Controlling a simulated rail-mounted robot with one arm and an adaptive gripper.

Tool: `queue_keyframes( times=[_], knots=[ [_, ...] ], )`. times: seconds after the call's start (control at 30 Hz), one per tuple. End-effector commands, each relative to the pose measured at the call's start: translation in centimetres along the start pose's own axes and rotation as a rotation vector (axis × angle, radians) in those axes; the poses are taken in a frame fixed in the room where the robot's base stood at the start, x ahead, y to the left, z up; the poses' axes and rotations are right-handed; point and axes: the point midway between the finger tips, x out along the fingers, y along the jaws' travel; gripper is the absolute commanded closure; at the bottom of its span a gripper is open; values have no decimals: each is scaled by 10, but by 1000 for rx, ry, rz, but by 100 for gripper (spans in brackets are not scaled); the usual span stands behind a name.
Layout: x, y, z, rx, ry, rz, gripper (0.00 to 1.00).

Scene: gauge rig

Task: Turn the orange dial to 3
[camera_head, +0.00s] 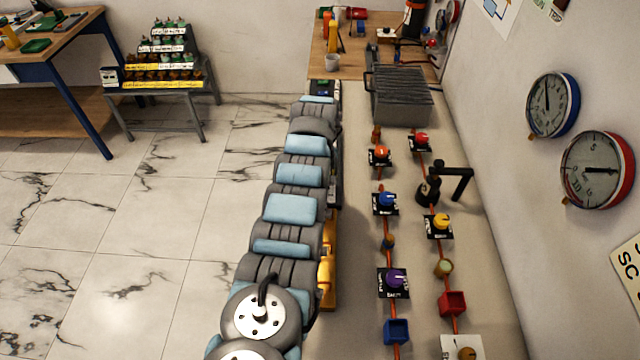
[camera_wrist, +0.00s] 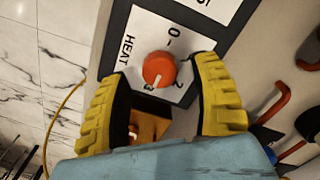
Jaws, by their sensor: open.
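The orange dial (camera_wrist: 159,69) sits on a white label plate (camera_wrist: 192,20) with the word HEAT and printed numbers, in the wrist view. A short white mark on the dial's lower left points at or very near the 3. My gripper (camera_wrist: 161,74) is open, with one yellow finger on each side of the dial. Gaps show between the dial and both fingers; I cannot tell how deep they reach. In the head view my arm stretches to the far end of the bench and hides the gripper. I cannot pick out this dial there.
Several other dials, including a blue one (camera_head: 386,199) and a purple one (camera_head: 394,278), stand along the bench on the right in the head view. A grey ribbed box (camera_head: 402,97) and a black bracket (camera_head: 455,178) rise near the wall. Open floor lies left.

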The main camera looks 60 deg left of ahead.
Motion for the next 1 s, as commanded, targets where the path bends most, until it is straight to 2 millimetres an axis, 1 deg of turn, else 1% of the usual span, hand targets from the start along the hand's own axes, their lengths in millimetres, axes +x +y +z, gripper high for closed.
queue_keyframes(
  times=[0.13, 0.4, 0.5, 0.6, 0.77, 1.0],
  knots=[
    [-14, 0, 0, 1, -3, -2, 36],
    [-64, 0, 0, 1, -3, -2, 36],
    [-80, -1, 0, 1, -4, -3, 36],
    [-91, 0, 0, 1, -1, -1, 36],
    [-101, 0, 0, 1, 0, 0, 36],
    [-102, 0, -1, 1, 1, 0, 36]
  ],
)
